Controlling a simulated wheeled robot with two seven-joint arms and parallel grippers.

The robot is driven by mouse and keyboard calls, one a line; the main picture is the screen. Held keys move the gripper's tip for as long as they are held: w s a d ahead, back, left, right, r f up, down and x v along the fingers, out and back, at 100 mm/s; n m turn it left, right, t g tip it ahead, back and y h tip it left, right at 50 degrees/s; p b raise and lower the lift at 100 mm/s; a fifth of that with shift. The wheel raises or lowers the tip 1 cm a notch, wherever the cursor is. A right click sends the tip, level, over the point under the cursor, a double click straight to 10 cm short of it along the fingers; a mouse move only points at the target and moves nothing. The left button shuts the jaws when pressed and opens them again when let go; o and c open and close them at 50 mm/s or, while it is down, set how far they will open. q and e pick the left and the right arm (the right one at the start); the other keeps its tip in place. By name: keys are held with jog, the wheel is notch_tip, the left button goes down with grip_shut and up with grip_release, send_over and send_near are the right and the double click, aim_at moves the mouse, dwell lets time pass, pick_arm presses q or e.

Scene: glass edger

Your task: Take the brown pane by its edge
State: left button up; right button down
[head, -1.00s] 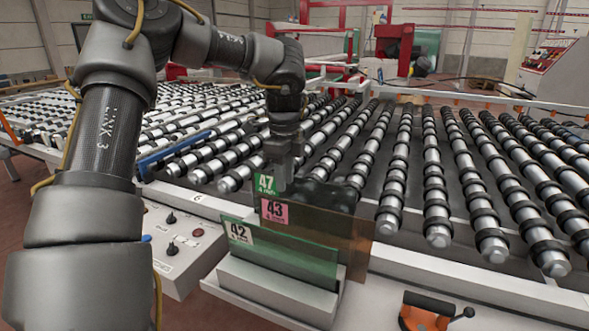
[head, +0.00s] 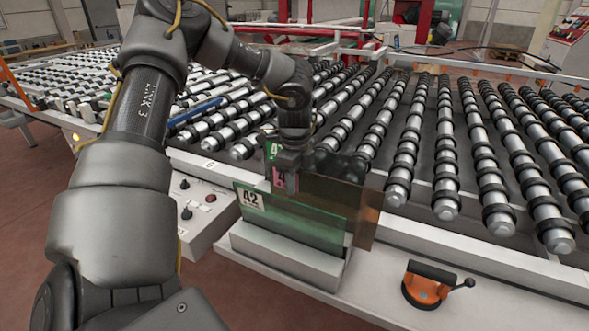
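The brown pane (head: 366,215) stands upright in a pale rack (head: 285,262), with a pink label at its upper left. A green pane (head: 305,223) labelled 42 stands in front of it. A dark pane (head: 345,165) with a green label, now partly covered, stands behind it. My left gripper (head: 286,165) points down at the brown pane's top edge near the pink label and covers part of that label. Its fingers overlap the edge in the picture. Whether they are closed on it cannot be seen. My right gripper is out of view.
A roller conveyor (head: 445,150) runs behind the rack. A control box (head: 203,212) with knobs is left of it. An orange suction lifter (head: 426,288) with a black handle lies on the white ledge to the right. The ledge between rack and lifter is clear.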

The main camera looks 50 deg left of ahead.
pick_arm(q)
jog(key=shift+f, duration=0.1)
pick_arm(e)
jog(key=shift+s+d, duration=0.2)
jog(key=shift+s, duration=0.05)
pick_arm(q)
jog(key=shift+c, duration=0.4)
grip_shut()
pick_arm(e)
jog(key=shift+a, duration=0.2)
pick_arm(q)
jog(key=shift+w+r, duration=0.1)
jog(key=shift+r, duration=0.15)
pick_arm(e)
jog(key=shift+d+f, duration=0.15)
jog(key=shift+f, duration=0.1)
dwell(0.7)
pick_arm(q)
jog(key=shift+b, duration=0.9)
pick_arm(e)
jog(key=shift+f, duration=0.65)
pick_arm(q)
jog(key=shift+f+b, duration=0.2)
jog(key=shift+b, duration=0.2)
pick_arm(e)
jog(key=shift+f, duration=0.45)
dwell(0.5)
pick_arm(q)
jog(key=shift+c, duration=2.2)
grip_release()
